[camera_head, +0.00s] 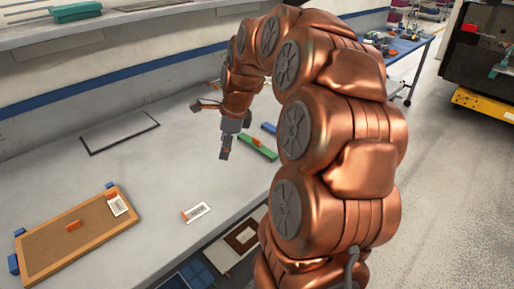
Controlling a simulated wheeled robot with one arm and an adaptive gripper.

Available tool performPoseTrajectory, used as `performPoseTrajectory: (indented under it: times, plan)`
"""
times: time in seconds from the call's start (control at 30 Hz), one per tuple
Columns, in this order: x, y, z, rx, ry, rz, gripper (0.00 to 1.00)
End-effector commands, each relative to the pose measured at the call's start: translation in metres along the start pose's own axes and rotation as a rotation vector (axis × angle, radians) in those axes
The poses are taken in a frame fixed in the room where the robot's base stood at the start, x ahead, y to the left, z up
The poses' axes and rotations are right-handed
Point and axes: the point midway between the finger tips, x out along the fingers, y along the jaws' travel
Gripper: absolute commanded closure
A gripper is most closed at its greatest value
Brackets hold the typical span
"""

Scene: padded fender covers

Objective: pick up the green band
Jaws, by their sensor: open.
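A narrow green strip (257,147), which looks like the green band, lies on the grey bench (155,180) just left of my copper arm. A small orange-red patch shows on it. My gripper (225,153) hangs down over the bench, to the left of the green strip in the picture, and looks empty. It seems apart from the strip, but its height above the bench is hard to tell. The fingers are small and dark here. My arm may hide part of the area behind the strip.
A blue piece (268,128) lies behind the green strip. A framed brown board (72,245) with orange pieces and a card (117,205) is at left. Another card (197,212) lies near the front edge. A dark-edged flat panel (120,131) lies near the wall. Mid-bench is clear.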

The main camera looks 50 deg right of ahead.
Motion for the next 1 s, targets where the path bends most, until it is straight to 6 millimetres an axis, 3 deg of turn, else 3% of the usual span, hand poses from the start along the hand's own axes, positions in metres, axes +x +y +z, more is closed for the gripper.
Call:
performPoseTrajectory:
  times: [0.03,0.1,0.2,0.33,0.5,1.0]
  plan:
    - [0.004,-0.023,-0.017,0.138,-0.01,-0.027,0.4]
    - [0.007,-0.048,-0.038,0.318,-0.022,-0.055,0.4]
    - [0.008,-0.077,-0.067,0.537,-0.04,-0.095,0.4]
    - [0.01,-0.1,-0.096,0.736,-0.058,-0.126,0.4]
    - [0.011,-0.113,-0.111,0.845,-0.071,-0.146,0.4]
    - [0.051,-0.117,-0.112,0.85,-0.072,-0.145,0.4]
